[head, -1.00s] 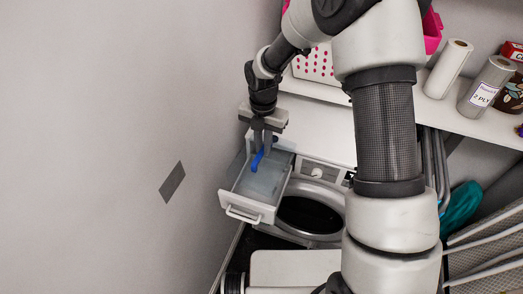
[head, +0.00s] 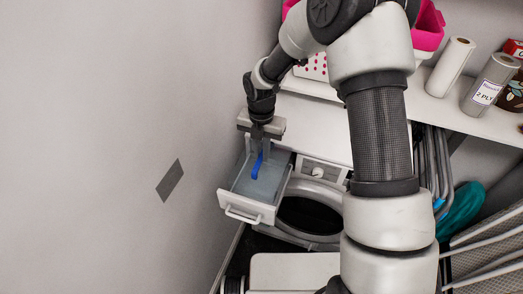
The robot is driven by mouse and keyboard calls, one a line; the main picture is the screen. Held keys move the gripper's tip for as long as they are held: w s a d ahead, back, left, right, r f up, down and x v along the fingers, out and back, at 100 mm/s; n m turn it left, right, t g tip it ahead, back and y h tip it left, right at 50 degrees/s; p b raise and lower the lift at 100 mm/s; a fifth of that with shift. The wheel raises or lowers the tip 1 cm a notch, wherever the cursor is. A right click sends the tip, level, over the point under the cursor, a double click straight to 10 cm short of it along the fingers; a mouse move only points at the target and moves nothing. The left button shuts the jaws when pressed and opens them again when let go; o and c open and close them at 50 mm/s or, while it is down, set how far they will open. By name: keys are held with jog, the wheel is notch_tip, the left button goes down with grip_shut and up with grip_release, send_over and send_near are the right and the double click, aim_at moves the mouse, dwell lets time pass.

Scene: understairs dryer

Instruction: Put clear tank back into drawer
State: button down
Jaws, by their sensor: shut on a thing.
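The open drawer (head: 249,209) is a white-fronted box with a bar handle, pulled out at the upper left of the dryer (head: 315,178). The clear tank (head: 262,185) shows as a pale bluish, see-through shape inside the drawer. A blue part (head: 257,165) stands up at its back end. My gripper (head: 257,154) points down over the back of the drawer and is shut on the blue part of the tank. The fingers partly hide the blue part, and I cannot tell whether the tank rests fully on the drawer floor.
A white shelf (head: 430,104) above the dryer holds paper rolls (head: 450,67) and pink baskets (head: 428,28). A grey wall stands close on the left. Folded rack tubes and a teal cloth (head: 461,210) are at the right.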

aim_at(262, 168)
jog(key=shift+f+b, duration=1.05)
jog(key=shift+f, duration=0.9)
jog(key=shift+f+b, duration=1.15)
jog(key=shift+f, duration=1.05)
jog(key=c, duration=1.7)
grip_release()
notch_tip(262, 168, up, 18)
jog(key=shift+f+p, duration=0.2)
jog(key=shift+p, duration=0.75)
